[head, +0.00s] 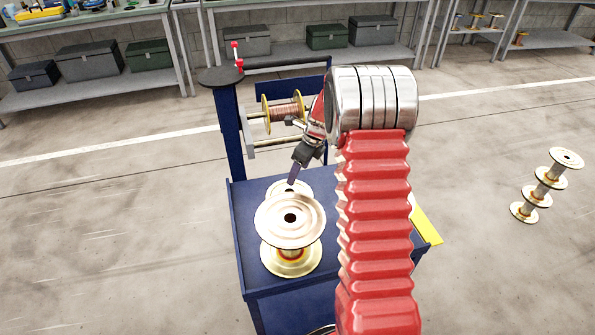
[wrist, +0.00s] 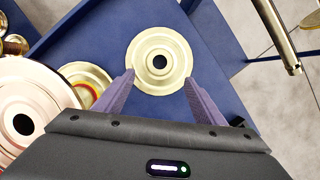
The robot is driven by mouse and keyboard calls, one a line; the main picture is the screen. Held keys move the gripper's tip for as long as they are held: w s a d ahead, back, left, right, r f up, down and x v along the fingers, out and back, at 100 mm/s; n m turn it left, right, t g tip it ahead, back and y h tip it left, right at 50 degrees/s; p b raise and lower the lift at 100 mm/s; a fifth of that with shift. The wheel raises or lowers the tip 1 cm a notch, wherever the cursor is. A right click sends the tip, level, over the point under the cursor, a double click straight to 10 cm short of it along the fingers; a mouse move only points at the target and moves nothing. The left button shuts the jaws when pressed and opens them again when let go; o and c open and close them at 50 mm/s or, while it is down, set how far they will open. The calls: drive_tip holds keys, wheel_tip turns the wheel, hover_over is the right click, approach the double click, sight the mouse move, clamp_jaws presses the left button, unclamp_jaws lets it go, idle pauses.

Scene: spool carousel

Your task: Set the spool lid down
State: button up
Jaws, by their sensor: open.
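The spool lid (wrist: 145,77), a pale gold disc with a dark centre hole, lies flat on the blue cart top (wrist: 100,35) in the wrist view. My gripper (wrist: 159,78) is open, one purple finger on each side of the lid's near half. Whether the fingers touch its rim is hard to tell. In the head view my gripper (head: 292,180) points down over a pale disc (head: 289,187), seemingly the lid, partly hidden behind a standing spool (head: 306,222).
The large spool shows close at left in the wrist view (wrist: 45,97). A copper-wound spool (head: 285,111) sits on a rod behind my gripper. A blue post (head: 228,135) rises at the cart's back left. Stacked spools (head: 546,175) stand on the floor at right.

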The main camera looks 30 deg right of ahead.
idle(0.3)
drive_tip(key=s+a+r+n+t+h, duration=0.1)
drive_tip(key=s+a+r+n, duration=0.55)
drive_tip(key=r, duration=0.35)
drive_tip(key=s+a+r+n, duration=0.6)
drive_tip(key=s+r+n, duration=0.1)
drive_tip(key=r, duration=0.3)
drive_tip(key=s+a+r+n, duration=0.1)
drive_tip(key=s+a+n, duration=0.1)
drive_tip(key=s+n, duration=0.3)
drive_tip(key=s+a+r+n+t, duration=0.1)
drive_tip(key=s+a+n, duration=0.2)
drive_tip(key=s, duration=0.6)
drive_tip(key=s+a+r+n+h, duration=0.1)
drive_tip(key=s+a+n, duration=0.1)
drive_tip(key=s+n, duration=0.5)
drive_tip(key=shift+s+a+r+n+t, duration=0.25)
drive_tip(key=shift+s+r+n+t, duration=0.05)
drive_tip(key=shift+n+t, duration=0.15)
drive_tip(key=shift+w+a+f, duration=0.1)
